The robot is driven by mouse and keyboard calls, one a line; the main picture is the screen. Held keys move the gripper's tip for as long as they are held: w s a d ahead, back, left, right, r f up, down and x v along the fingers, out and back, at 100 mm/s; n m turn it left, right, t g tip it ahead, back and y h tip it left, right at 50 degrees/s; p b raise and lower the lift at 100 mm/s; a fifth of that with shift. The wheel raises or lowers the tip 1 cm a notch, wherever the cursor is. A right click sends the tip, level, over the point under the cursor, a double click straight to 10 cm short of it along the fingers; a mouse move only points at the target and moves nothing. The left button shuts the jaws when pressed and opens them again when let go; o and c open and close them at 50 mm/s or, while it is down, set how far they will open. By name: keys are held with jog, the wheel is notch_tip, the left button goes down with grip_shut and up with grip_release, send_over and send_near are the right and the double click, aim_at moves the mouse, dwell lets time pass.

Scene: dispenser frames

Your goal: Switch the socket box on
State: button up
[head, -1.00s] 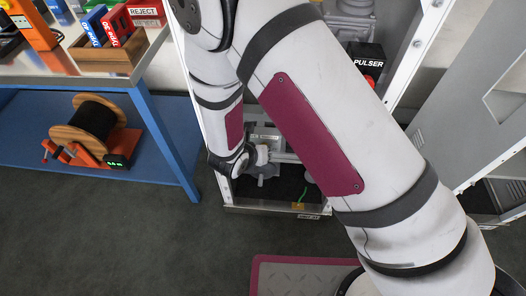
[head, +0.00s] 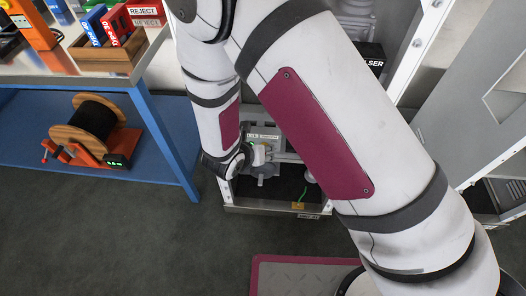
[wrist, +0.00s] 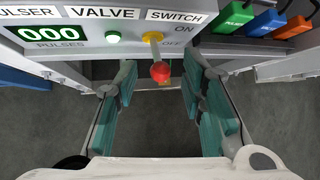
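In the wrist view a pale box front (wrist: 75,54) carries PULSER, VALVE and SWITCH labels. Under SWITCH, a lever with a red tip (wrist: 160,72) stands on a yellow base, with ON and OFF printed beside it. The lever points down toward the OFF side. My gripper (wrist: 158,82) is open, its teal-padded fingers to the left and right of the red tip, with visible gaps on both sides. In the head view my gripper (head: 258,155) is low inside the white frame, partly hidden by my arm; the lever cannot be made out there.
Green, blue and orange plugs (wrist: 268,22) with cables sit right of the switch. The white frame (head: 270,211) surrounds the work area. A blue bench (head: 165,135) with a cable reel (head: 93,125) stands left.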

jog(key=v, duration=0.9)
jog(key=shift+s+r, duration=0.25)
jog(key=w+d+r+m+h, duration=0.3)
jog(key=d+r+m, duration=0.6)
jog(key=d+r, duration=0.25)
jog(key=s+d+r+m+g, duration=0.4)
jog(key=s+d+r+m, duration=0.2)
jog(key=d+r+m, duration=0.5)
jog(key=s+d+r+m+g+y, duration=0.1)
jog(key=s+d+r+m+y, duration=0.15)
jog(key=s+m, duration=0.65)
jog(key=s+d+r+m+g+y, duration=0.15)
jog(key=s+m+y, duration=0.25)
jog(key=s+m, duration=0.45)
notch_tip(320, 180, up, 18)
jog(key=s+a+n+t+p, duration=0.1)
jog(key=s+n+t+p, duration=0.1)
jog(key=p, duration=1.4)
jog(key=shift+t, duration=0.65)
jog(key=shift+w, duration=0.1)
